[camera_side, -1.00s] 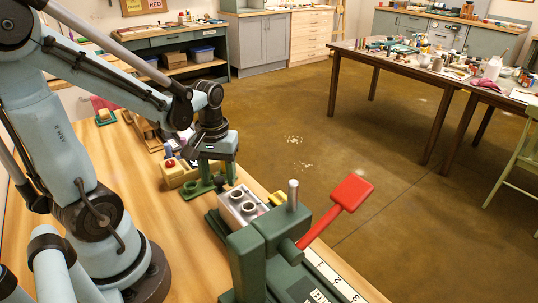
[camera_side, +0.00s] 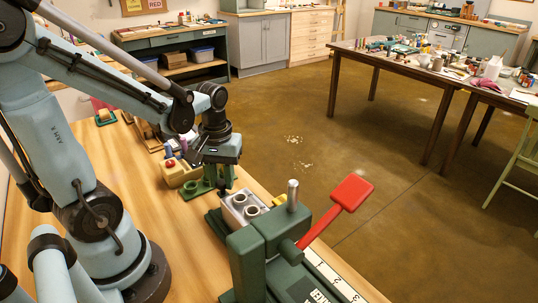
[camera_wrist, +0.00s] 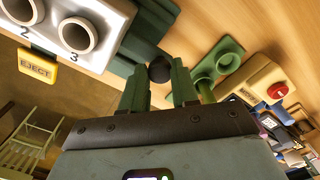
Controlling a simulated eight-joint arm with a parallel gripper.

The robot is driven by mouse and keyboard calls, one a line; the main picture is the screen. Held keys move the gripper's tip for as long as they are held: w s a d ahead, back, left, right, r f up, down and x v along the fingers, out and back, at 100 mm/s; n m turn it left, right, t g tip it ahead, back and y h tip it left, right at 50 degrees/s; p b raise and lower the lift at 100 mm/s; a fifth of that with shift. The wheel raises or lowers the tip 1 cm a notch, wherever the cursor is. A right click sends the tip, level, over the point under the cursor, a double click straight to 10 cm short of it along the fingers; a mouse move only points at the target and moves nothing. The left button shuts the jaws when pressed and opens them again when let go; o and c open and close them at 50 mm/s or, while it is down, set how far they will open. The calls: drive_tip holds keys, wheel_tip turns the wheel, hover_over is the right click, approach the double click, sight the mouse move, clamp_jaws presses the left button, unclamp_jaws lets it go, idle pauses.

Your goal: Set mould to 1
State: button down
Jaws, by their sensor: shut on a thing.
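The mould, a pale metal block with round holes (camera_side: 233,218), lies on a green slide beside the green press (camera_side: 248,262). In the wrist view the mould (camera_wrist: 103,14) shows at upper left, with the numbers 2 and 3 by its holes. The press has a red lever (camera_side: 350,192) raised to the right. My gripper (camera_wrist: 160,80) is at the mould's far end, its two green fingers closed around a round black knob (camera_wrist: 160,68). In the side view the fingers (camera_side: 224,182) point down, and the knob is mostly hidden.
A yellow EJECT tag (camera_wrist: 37,67) sits beside the mould. A white strip (camera_side: 335,280) numbered 1 to 3 runs along the press base. A green holder with round cups (camera_wrist: 228,62) and a yellow box with a red button (camera_wrist: 278,90) stand close to my gripper.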

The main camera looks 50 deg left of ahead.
sight(236, 196)
drive_tip(key=d, duration=0.6)
drive_tip(key=shift+d, duration=0.35)
drive_tip(key=c, duration=0.9)
unclamp_jaws()
drive_tip(key=shift+o, duration=0.2)
drive_tip(key=shift+r, duration=0.15)
wheel_tip(236, 196, up, 12)
